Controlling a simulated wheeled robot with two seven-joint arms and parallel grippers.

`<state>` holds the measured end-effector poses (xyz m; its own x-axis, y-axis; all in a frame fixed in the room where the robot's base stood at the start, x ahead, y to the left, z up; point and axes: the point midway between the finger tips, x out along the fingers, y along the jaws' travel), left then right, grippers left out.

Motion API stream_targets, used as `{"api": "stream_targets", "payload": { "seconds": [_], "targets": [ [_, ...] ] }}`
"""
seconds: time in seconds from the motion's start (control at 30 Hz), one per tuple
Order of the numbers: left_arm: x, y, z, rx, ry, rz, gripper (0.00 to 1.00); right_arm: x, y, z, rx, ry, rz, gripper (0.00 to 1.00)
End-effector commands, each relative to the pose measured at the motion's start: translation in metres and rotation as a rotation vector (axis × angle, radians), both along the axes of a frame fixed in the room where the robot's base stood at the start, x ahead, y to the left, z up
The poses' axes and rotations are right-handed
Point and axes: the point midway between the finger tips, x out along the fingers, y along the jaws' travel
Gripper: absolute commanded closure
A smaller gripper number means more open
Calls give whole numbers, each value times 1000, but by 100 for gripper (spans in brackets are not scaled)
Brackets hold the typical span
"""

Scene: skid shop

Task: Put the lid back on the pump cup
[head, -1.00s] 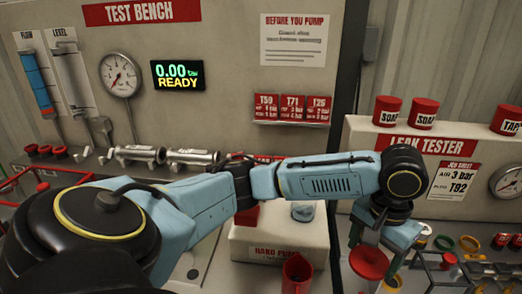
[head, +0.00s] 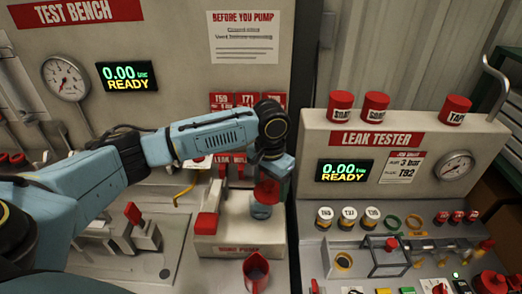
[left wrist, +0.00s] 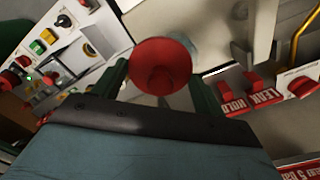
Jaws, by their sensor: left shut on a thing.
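My left gripper (head: 272,172) is shut on the red round lid (head: 267,190) and points down over the hand pump. The clear bluish pump cup (head: 261,210) stands on the white hand pump block (head: 226,236). In the head view the lid overlaps the top of the cup; I cannot tell whether they touch. In the left wrist view the lid (left wrist: 162,62) sits between the green fingers and hides most of what lies below it. A pale bluish bit of the cup (left wrist: 186,42) shows behind its edge. My right gripper is not in view.
A red pump handle (head: 209,215) stands just left of the cup. A red jug (head: 256,272) is in front of the pump block. The leak tester (head: 400,140) with rings and several small parts is at the right. The test bench panel (head: 180,60) rises behind.

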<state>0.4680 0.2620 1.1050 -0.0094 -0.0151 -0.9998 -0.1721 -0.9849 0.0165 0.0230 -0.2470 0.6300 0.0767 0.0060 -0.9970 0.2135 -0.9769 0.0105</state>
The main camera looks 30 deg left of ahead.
Motion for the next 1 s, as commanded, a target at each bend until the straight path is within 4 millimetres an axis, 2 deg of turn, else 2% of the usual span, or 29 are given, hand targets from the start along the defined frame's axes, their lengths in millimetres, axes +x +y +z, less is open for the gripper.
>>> {"api": "stream_targets", "payload": {
  "seconds": [0.03, 0.1, 0.33, 0.67, 1.0],
  "targets": [
    [2, 8, 13, 4, 0, -9, 50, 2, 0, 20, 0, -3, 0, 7],
    [5, 16, 16, 7, -4, -27, 50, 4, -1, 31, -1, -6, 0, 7],
    [10, 29, 18, 14, -9, -63, 50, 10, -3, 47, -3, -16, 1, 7],
    [10, 30, 2, 15, -10, -66, 50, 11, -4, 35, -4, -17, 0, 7],
    [10, 30, -25, 16, -11, -66, 50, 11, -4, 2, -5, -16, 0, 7]
  ]
}}
